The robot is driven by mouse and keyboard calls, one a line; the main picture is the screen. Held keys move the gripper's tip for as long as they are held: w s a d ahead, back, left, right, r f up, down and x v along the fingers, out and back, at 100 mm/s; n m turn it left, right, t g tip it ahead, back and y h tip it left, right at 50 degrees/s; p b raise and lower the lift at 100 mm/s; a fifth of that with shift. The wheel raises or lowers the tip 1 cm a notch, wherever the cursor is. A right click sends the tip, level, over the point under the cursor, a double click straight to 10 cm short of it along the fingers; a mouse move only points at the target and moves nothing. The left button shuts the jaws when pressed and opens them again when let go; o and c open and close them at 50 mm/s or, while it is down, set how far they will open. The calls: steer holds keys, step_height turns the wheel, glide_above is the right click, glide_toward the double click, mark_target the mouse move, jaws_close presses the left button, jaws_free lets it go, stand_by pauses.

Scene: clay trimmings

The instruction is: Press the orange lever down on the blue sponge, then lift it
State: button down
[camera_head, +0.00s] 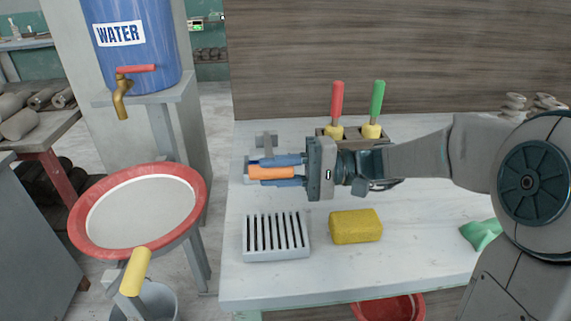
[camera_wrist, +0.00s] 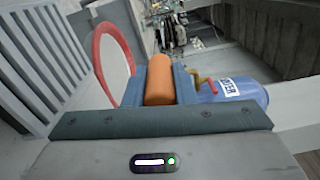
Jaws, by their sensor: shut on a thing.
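The orange lever (camera_head: 270,173) is a short cylinder grip near the back left of the white table. My gripper (camera_head: 268,172) reaches in from the right and is shut on it, with one blue-grey finger along each side. In the wrist view the lever (camera_wrist: 158,80) stands out between the two fingers. A grey metal press frame (camera_head: 266,141) shows behind the lever. The blue sponge is not clearly visible; a dark blue sliver shows by the lever's left end, but I cannot tell whether it is the sponge or a fingertip. How far down the lever is, I cannot tell.
A white slotted rack (camera_head: 276,236) and a yellow sponge (camera_head: 355,226) lie in front of my gripper. A holder with a red-handled (camera_head: 337,100) and a green-handled tool (camera_head: 378,98) stands behind it. A green cloth (camera_head: 481,234) lies at right. A red-rimmed basin (camera_head: 82,236) stands left.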

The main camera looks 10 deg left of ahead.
steer(key=shift+f, duration=0.25)
steer(key=c, duration=1.2)
jaws_free()
steer(key=shift+o, duration=0.2)
steer(key=shift+d, duration=0.1)
steer(key=p+v, duration=0.1)
steer(key=v, duration=1.2)
steer(key=shift+d, duration=0.35)
